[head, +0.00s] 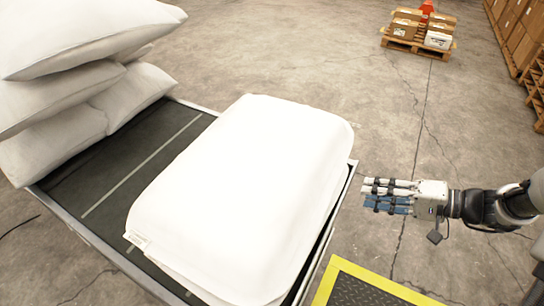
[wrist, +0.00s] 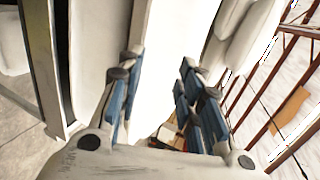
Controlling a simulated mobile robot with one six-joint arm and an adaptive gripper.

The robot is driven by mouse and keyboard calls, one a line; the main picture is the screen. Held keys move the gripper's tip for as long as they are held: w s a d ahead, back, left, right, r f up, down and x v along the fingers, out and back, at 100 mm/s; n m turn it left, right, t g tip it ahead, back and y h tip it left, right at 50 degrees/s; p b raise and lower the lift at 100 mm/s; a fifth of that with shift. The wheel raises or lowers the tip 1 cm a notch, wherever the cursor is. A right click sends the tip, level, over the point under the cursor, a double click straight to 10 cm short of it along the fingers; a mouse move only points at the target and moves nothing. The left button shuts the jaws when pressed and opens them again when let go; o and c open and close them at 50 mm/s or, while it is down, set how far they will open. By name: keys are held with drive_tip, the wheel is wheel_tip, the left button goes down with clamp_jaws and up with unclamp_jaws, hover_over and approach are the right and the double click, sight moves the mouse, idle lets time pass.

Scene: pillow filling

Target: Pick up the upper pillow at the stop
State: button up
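The upper pillow (head: 240,170) is white and lies flat at the near right end of the dark conveyor (head: 125,185). A lower white pillow (head: 180,282) shows as a thin edge beneath it; most of it is hidden. My gripper (head: 366,190) is to the right of the pillows, with its fingers pointing left at them. A gap of floor shows between the fingertips and the conveyor's side. In the wrist view my gripper (wrist: 160,62) has its blue-padded fingers spread apart with nothing held between them. White surfaces fill the background there; I cannot tell which is the pillow.
Several white pillows (head: 65,90) are piled on the conveyor at the left. A yellow-edged dark platform (head: 365,285) is at the bottom right. A pallet with boxes (head: 418,35) stands far back, and stacked boxes (head: 520,30) line the right. The floor between is clear.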

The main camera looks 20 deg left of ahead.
sight(331, 196)
drive_tip(key=shift+d+f+b+x, duration=0.15)
drive_tip(key=shift+f+b+x, duration=0.5)
drive_tip(key=shift+x, duration=1.35)
drive_tip(key=shift+d+f+b+x, duration=0.2)
drive_tip(key=shift+b+x, duration=0.9)
drive_tip(key=shift+x, duration=0.9)
drive_tip(key=shift+d+f+b+x, duration=0.15)
drive_tip(key=shift+f+b+x, duration=0.55)
drive_tip(key=shift+x, duration=1.3)
drive_tip(key=shift+s+r, duration=0.1)
drive_tip(key=shift+r, duration=0.1)
clamp_jaws()
drive_tip(key=shift+f, duration=0.1)
